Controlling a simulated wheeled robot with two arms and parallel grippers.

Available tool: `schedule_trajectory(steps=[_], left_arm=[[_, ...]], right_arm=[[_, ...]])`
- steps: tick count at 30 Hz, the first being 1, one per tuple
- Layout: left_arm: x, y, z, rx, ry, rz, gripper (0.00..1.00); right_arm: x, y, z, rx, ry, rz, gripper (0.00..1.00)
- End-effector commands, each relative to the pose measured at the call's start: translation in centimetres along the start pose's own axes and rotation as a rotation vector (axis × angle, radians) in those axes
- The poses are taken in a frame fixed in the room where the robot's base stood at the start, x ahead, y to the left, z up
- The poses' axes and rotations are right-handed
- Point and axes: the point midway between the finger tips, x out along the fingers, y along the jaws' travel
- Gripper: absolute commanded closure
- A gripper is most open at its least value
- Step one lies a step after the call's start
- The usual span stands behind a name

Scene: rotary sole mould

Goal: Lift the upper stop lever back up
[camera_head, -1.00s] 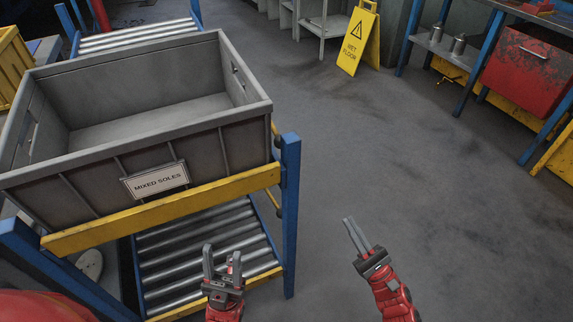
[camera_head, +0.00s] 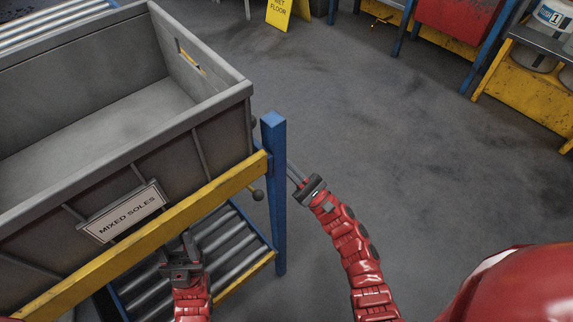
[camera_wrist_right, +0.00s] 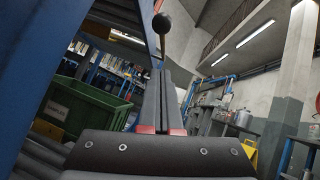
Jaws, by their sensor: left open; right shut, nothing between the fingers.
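A lever with a dark ball knob (camera_head: 258,195) sticks out beside the blue post, below the end of the yellow rail. A second dark knob (camera_head: 254,122) shows partly at the bin's corner, higher up. In the right wrist view a ball-ended lever (camera_wrist_right: 161,22) stands nearly upright just beyond the fingertips; I cannot tell which of the two it is. My left gripper (camera_head: 180,243) is open and empty in front of the yellow rail.
A grey bin (camera_head: 215,145) labelled MIXED SOLES sits on the rack behind the yellow rail (camera_head: 145,243). The blue post (camera_head: 275,200) stands between my grippers. Rollers (camera_head: 225,240) lie below. The floor to the right is clear. The wrist view shows a green crate (camera_wrist_right: 85,105).

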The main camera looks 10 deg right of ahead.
Motion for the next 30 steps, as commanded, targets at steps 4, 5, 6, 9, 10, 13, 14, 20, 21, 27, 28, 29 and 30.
schedule_trajectory(steps=[4,5,6,9,10,13,14,20,21,27,28,29,30], left_arm=[[-0.5,0.1,0.0,0.001,0.004,0.006,0.50],[-0.6,0.1,0.0,0.002,0.005,0.007,0.50],[-0.7,0.1,0.0,0.002,0.007,0.009,0.50],[-0.8,0.1,-0.1,0.003,0.008,0.011,0.50],[-0.8,0.1,-0.1,0.003,0.009,0.012,0.50],[-0.9,0.1,-0.1,0.004,0.011,0.013,0.50],[-0.9,0.1,-0.1,0.004,0.011,0.014,0.50],[-0.9,0.1,-0.1,0.004,0.013,0.015,0.50],[-0.9,0.1,-0.1,0.004,0.013,0.015,0.50],[-0.9,0.1,-0.1,0.005,0.013,0.015,0.50],[-0.9,0.1,-0.1,0.005,0.013,0.015,0.50],[-0.9,0.1,-0.1,0.005,0.013,0.015,0.50],[-0.8,0.1,-0.1,0.004,0.012,0.014,0.50]], right_arm=[[3.4,0.2,0.1,-0.001,-0.007,0.005,1.00],[4.1,0.2,0.1,-0.001,-0.007,0.005,1.00],[4.9,0.1,0.0,-0.001,-0.005,0.004,1.00],[6.2,0.2,1.0,-0.003,-0.008,0.005,1.00],[6.4,0.1,1.2,-0.002,-0.006,0.003,1.00],[7.2,0.2,2.0,-0.001,-0.005,0.003,1.00],[7.3,0.1,2.2,-0.001,-0.005,0.003,1.00],[8.0,0.1,2.9,0.000,-0.002,0.000,1.00],[8.0,0.1,2.9,0.000,-0.002,0.000,1.00],[8.1,0.0,2.9,0.000,-0.002,0.000,1.00],[8.1,0.0,2.9,0.000,-0.002,0.000,1.00],[8.1,0.0,2.9,0.000,-0.002,0.000,1.00],[8.1,0.0,3.0,0.000,-0.001,0.000,1.00]])
